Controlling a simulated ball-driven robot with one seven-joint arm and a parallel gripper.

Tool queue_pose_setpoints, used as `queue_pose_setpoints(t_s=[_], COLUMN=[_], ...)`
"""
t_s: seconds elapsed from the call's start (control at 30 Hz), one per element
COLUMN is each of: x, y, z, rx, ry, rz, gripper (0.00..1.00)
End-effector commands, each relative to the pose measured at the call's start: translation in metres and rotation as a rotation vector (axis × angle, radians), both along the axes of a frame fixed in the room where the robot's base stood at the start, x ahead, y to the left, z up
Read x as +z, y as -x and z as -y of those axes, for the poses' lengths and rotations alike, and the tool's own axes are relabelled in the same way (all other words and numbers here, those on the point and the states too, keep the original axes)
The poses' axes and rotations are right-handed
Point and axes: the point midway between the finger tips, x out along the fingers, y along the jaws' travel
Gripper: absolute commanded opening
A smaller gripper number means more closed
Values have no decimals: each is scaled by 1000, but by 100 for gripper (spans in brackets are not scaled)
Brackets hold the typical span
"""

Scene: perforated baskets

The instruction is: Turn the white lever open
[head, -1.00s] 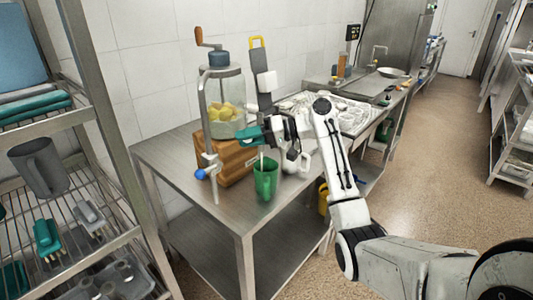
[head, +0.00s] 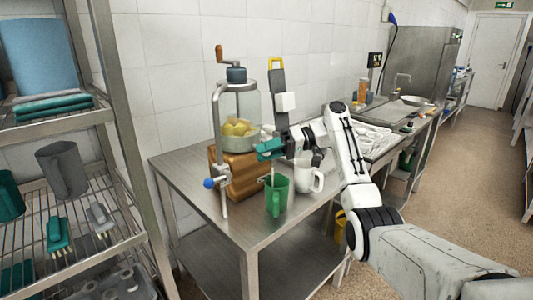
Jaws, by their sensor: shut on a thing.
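The clear jar dispenser (head: 240,108) holds yellow fruit and stands over a wooden block (head: 240,178) on the steel table. My gripper (head: 269,150), with teal fingertips, is at the lower right of the jar, above the green mug (head: 277,198). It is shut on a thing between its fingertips. A thin pale piece, seemingly the white lever (head: 273,174), shows just below the fingertips and runs down toward the mug's mouth. Its upper part is hidden by the fingers, so I cannot tell how far it is turned.
A white jug (head: 308,178) stands right of the green mug, close to my arm. A blue ball knob (head: 209,183) sticks out at left on the metal stand. A rack (head: 125,120) with a grey jug (head: 62,168) is at left. The table's front left is clear.

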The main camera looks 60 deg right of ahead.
Motion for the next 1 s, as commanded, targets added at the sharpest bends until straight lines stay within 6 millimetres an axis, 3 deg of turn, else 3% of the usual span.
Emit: queue_pose_setpoints(t_s=[0.17,0.2,0.4,1.0], x=[5,5,4,-1], y=[-1,-1,-1,-1], z=[0,0,0,0], rx=[-1,-1,-1,-3], ry=[5,5,3,-1], rz=[11,11,7,-3], gripper=[0,38,57,57])
